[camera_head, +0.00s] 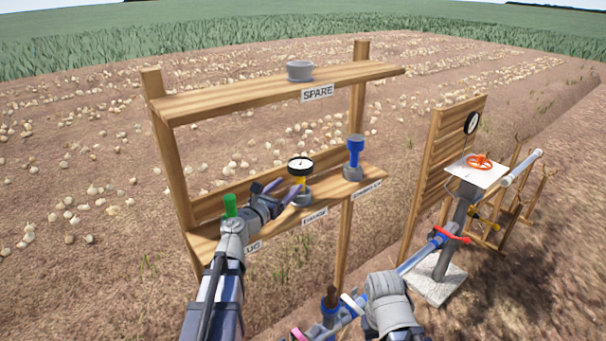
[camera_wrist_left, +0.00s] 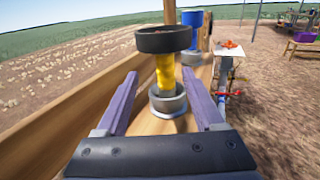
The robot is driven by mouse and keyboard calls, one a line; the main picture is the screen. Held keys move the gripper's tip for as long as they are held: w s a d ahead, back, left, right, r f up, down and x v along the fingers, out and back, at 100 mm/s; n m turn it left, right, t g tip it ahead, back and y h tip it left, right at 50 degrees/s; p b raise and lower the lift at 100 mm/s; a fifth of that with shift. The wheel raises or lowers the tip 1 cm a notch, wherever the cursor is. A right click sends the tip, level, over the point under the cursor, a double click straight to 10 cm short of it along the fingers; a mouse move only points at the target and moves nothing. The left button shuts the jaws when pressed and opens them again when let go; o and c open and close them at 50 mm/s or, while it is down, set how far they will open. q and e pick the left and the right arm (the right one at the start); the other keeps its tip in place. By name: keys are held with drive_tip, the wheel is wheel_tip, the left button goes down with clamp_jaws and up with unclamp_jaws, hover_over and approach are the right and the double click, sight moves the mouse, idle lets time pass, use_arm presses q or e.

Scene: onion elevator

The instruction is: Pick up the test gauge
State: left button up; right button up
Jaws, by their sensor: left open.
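The test gauge (camera_head: 300,168) has a round black-rimmed white dial on a yellow stem. It stands upright in a grey holder on the lower shelf, above the middle label. It also shows in the left wrist view (camera_wrist_left: 164,70), with its stem between and beyond the two purple fingers. My left gripper (camera_head: 278,193) is open beside the gauge, one finger on either side of its line. I cannot tell whether a finger touches it. My right gripper cannot be made out; a grey part of my right arm shows at the bottom of the head view.
A blue fitting (camera_head: 355,152) stands right of the gauge, and a green plug (camera_head: 230,206) stands left. A grey cup (camera_head: 299,71) sits on the upper SPARE shelf (camera_head: 240,93). To the right are a red valve wheel (camera_head: 480,161) and a wooden board (camera_head: 447,150) with a dial.

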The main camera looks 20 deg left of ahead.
sight(298, 180)
use_arm(q)
drive_tip(key=shift+d+x, duration=0.2)
drive_tip(key=shift+x, duration=1.55)
drive_tip(key=shift+d+x, duration=0.2)
drive_tip(key=shift+x, duration=1.5)
drive_tip(key=shift+s+f, duration=0.15)
drive_tip(key=shift+s, duration=0.05)
clamp_jaws()
